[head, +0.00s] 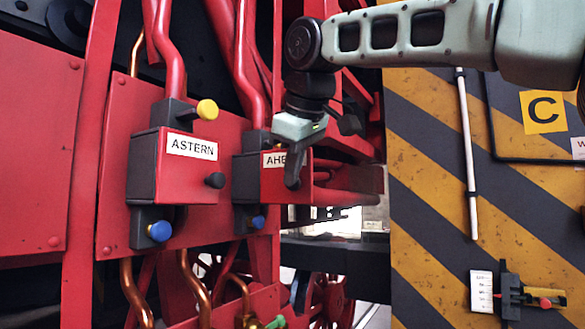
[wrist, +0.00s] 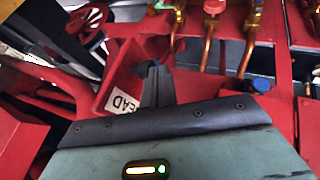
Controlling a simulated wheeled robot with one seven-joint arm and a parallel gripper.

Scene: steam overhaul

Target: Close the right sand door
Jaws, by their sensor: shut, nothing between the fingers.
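The right sand box, with its label partly showing as "AHE" (head: 271,160), is at the centre of the head view. Its red front, the right door (head: 273,186), is partly hidden behind my gripper (head: 292,182). My gripper is shut and empty, pointing down in front of the door.
A yellow knob (head: 207,109) and blue knobs (head: 159,231) (head: 258,222) stick out around the boxes. Red and copper pipes (head: 135,293) run above and below.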

